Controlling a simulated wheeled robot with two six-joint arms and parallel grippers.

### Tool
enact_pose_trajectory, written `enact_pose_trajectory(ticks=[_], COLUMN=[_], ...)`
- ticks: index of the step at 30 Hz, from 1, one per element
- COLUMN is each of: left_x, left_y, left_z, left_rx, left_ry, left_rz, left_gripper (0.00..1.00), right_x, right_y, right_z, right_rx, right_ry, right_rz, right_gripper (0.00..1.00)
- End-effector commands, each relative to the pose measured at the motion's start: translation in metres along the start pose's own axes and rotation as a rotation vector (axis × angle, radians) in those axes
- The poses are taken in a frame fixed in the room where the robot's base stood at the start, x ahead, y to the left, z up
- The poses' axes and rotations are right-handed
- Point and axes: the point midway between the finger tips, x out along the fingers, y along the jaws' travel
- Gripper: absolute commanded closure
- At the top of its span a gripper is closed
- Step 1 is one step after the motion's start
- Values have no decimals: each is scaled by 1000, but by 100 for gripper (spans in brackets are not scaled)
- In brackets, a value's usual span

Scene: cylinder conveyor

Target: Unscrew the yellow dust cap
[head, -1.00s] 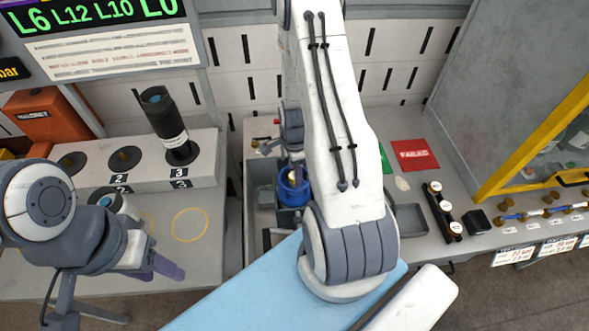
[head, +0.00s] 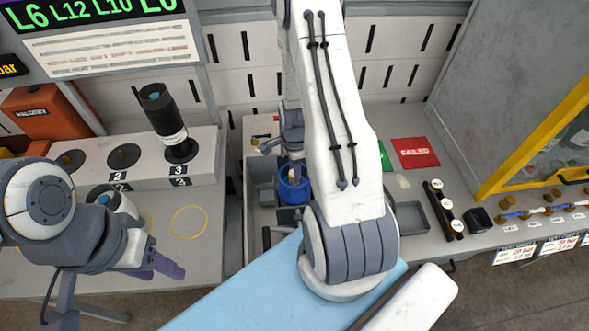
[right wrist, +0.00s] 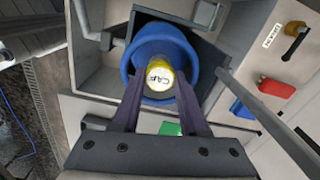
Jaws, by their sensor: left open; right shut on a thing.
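The yellow dust cap (right wrist: 159,77), with a white top marked "CAP", lies between the fingertips of my right gripper (right wrist: 160,88) in the right wrist view. The gripper is shut on it. A round blue holder (right wrist: 143,50) surrounds the cap; whether the cap still touches a part below is hidden. In the head view the blue holder (head: 293,188) sits in a grey bin, partly behind my right arm. My left gripper (head: 158,264) is open and empty at the lower left, over the front of the left bench.
A black cylinder (head: 165,115) stands on spot 3 of the grey stand (head: 200,158). A red "FAILED" mat (head: 414,153), an empty grey tray (head: 410,218) and a black rack (head: 444,208) are at right.

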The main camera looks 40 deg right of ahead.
Motion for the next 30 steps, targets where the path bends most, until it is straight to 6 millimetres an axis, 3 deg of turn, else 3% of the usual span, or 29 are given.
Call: enact_pose_trajectory(ticks=[4,13,25,30], left_x=[0,-1,-1,-1], left_y=[0,0,0,0], left_z=[0,0,0,0], left_rx=[0,0,0,0], left_ry=[0,0,0,0], left_rz=[0,0,0,0], left_gripper=[50,50,50,50], right_x=[0,0,0,-1], right_y=[0,0,0,0], right_z=[0,0,0,0], right_rx=[-82,-476,-540,-738], right_ry=[0,0,0,0], right_rz=[-1,-1,-1,-1], right_gripper=[100,100,100,100])
